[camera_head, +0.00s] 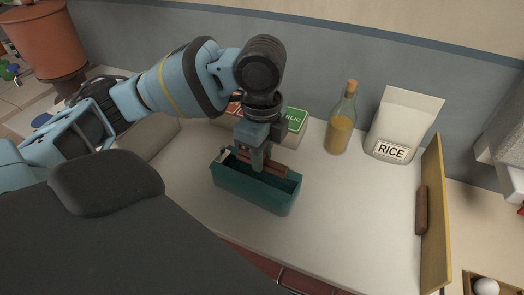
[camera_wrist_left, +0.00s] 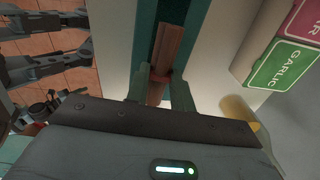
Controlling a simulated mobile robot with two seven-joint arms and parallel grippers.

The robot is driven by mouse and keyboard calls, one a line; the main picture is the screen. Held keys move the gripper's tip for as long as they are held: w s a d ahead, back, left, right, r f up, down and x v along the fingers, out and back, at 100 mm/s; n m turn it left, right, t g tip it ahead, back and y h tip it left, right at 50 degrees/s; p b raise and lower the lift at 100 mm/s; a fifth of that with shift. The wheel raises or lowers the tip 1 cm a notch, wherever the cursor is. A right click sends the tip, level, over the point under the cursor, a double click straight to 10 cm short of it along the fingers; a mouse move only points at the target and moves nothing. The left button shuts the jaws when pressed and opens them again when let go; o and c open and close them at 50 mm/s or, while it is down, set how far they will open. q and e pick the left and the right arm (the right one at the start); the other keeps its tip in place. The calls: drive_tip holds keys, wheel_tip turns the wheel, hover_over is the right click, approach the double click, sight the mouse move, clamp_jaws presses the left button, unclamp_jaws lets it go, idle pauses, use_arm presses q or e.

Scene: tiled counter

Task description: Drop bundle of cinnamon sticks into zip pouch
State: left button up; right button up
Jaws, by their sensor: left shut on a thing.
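The bundle of cinnamon sticks (camera_head: 273,168) is brown and tied with a reddish band. It also shows in the left wrist view (camera_wrist_left: 168,48). My left gripper (camera_head: 258,164) is shut on the bundle from above, with a fingertip on each side of it in the left wrist view (camera_wrist_left: 158,88). The zip pouch (camera_head: 250,192) is dark teal, stands open on the counter and is directly under the bundle. The bundle lies at the pouch's mouth, within its rim as seen from above; how deep it is I cannot tell.
Behind the pouch stand a green garlic box (camera_head: 296,119), partly hidden by my arm, a stoppered bottle (camera_head: 341,132) and a white rice bag (camera_head: 403,120). A yellow board (camera_head: 435,220) rises at the right edge. The counter (camera_head: 350,215) right of the pouch is clear.

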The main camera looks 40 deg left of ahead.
use_arm(q)
drive_tip(key=shift+f, duration=0.25)
use_arm(e)
drive_tip(key=shift+s, duration=0.2)
use_arm(q)
drive_tip(key=shift+f, duration=0.3)
use_arm(e)
drive_tip(key=shift+s+f, duration=0.15)
drive_tip(key=shift+s, duration=0.15)
use_arm(q)
drive_tip(key=shift+f, duration=0.35)
use_arm(e)
drive_tip(key=shift+w+d, duration=0.1)
drive_tip(key=shift+w, duration=0.4)
use_arm(q)
drive_tip(key=o, duration=1)
drive_tip(key=shift+o, duration=0.2)
use_arm(e)
drive_tip(key=shift+s, duration=0.45)
